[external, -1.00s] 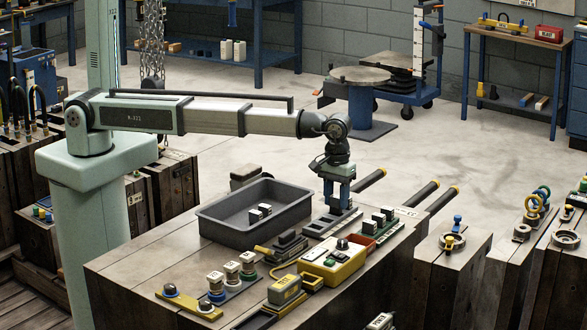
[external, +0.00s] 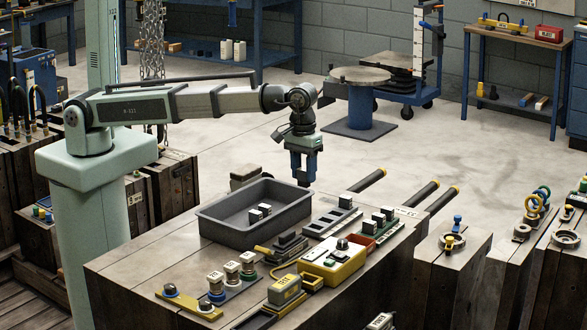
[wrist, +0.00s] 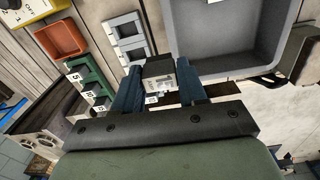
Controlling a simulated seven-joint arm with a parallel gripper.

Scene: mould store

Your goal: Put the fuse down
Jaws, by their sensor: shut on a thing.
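In the wrist view, a small fuse (wrist: 160,74) with a grey top and a pale marked face sits between the fingertips of my gripper (wrist: 160,85). My gripper is shut on it. In the external view, my gripper (external: 303,181) points down above the far side of the bench, behind the grey tray; the held fuse is hard to make out there. Another fuse (external: 346,201), dark-topped and white-fronted, stands in the far slot of the grey rack (external: 322,226). The wrist view shows two empty slots in this rack (wrist: 127,42); the far slot is largely hidden.
The green rack (external: 388,232) with several fuses stands right of the grey rack. A yellow switch box (external: 330,268) stands in front. Dark bars (external: 420,195) jut from the bench's far edge.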

